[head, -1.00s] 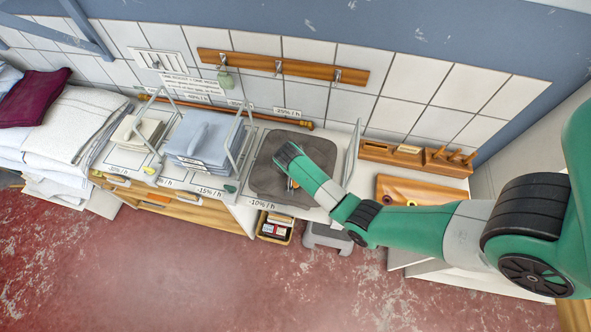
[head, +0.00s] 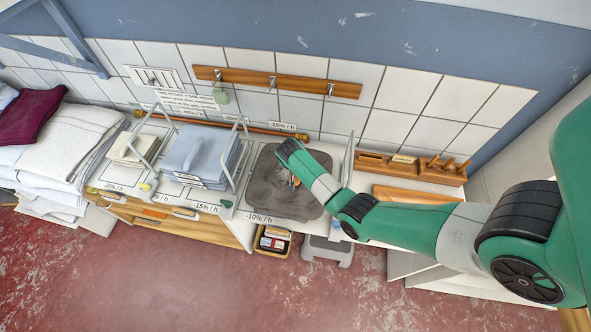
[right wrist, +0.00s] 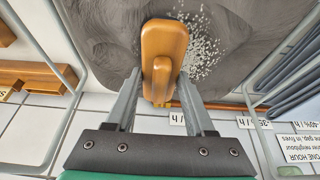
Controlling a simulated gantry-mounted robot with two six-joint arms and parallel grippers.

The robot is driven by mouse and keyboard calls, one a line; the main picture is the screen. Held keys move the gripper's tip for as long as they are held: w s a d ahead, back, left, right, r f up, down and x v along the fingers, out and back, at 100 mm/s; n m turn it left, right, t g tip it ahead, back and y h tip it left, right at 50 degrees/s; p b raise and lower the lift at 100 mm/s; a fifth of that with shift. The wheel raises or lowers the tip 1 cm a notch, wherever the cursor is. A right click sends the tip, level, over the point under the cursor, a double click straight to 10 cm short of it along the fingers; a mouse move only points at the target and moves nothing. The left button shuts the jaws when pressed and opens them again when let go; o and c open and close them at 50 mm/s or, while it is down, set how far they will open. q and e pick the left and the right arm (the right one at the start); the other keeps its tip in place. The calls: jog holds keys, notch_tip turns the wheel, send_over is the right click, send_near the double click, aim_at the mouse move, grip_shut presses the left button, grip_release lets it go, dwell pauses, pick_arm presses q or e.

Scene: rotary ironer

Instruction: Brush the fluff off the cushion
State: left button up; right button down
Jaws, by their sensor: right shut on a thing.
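The dark grey cushion (head: 264,193) lies flat on the worktop in the head view. It fills the top of the right wrist view (right wrist: 105,35), its surface creased. White fluff specks (right wrist: 205,45) are scattered on it, clustered just right of the brush. My right gripper (head: 289,165) is over the back part of the cushion. In the right wrist view its two fingers (right wrist: 160,98) are shut on the handle of an orange-brown wooden brush (right wrist: 164,38). The brush is at the cushion; its underside is hidden, so contact cannot be told. My left gripper is not in view.
A wooden holder (head: 375,164) is further right. Folded linen (head: 65,145) is piled far left. A small crate (head: 273,241) sits below the worktop front.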

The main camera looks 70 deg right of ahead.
jog(key=shift+w+d, duration=0.1)
jog(key=shift+d, duration=1.6)
jog(key=shift+w+d+f+b, duration=0.15)
jog(key=shift+d+b, duration=0.6)
jog(key=shift+d, duration=0.95)
jog(key=shift+w+b, duration=0.55)
jog(key=shift+w, duration=0.25)
jog(key=shift+a+r+p, duration=0.45)
jog(key=shift+a+p, duration=0.35)
jog(key=shift+p, duration=0.35)
jog(key=shift+s+a+f, duration=0.1)
jog(key=shift+a, duration=0.25)
jog(key=shift+s+a+f, duration=0.15)
jog(key=shift+a, duration=1.1)
jog(key=shift+s+a+f, duration=0.1)
jog(key=shift+s+a, duration=0.05)
jog(key=shift+a, duration=1.05)
